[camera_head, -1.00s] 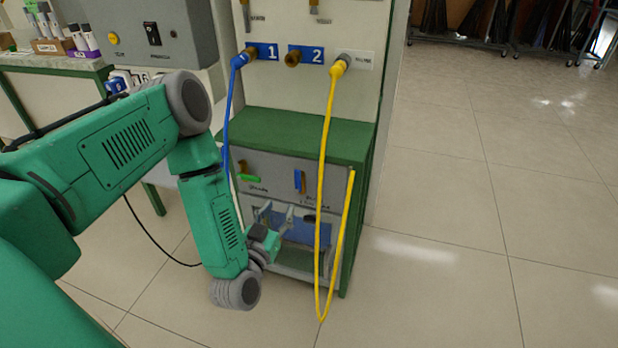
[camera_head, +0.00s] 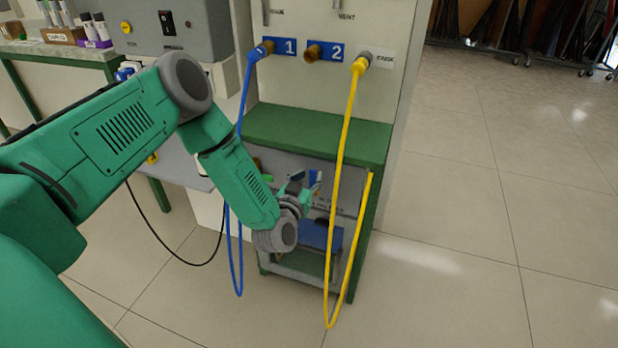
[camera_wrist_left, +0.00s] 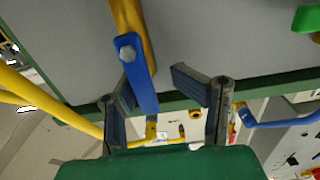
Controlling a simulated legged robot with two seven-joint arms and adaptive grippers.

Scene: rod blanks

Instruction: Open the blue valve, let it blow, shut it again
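The blue valve's handle (camera_wrist_left: 140,75) sits on a brass body (camera_wrist_left: 128,25) on the grey panel. In the left wrist view it points from its bolt down the picture, between the fingers of my left gripper (camera_wrist_left: 160,90). The fingers are apart; the left one is close to the handle, and I cannot tell whether it touches. A wider gap separates the handle from the right finger. In the head view my left gripper (camera_head: 302,183) is at the cabinet front, partly hiding the blue handle (camera_head: 314,178). My right gripper is not in view.
A green handle (camera_wrist_left: 307,18) is near the blue one. A yellow hose (camera_head: 340,190) hangs to the right of my gripper, and a blue hose (camera_head: 238,255) hangs behind my left arm. The cabinet's green top (camera_head: 320,132) is clear. Open floor lies to the right.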

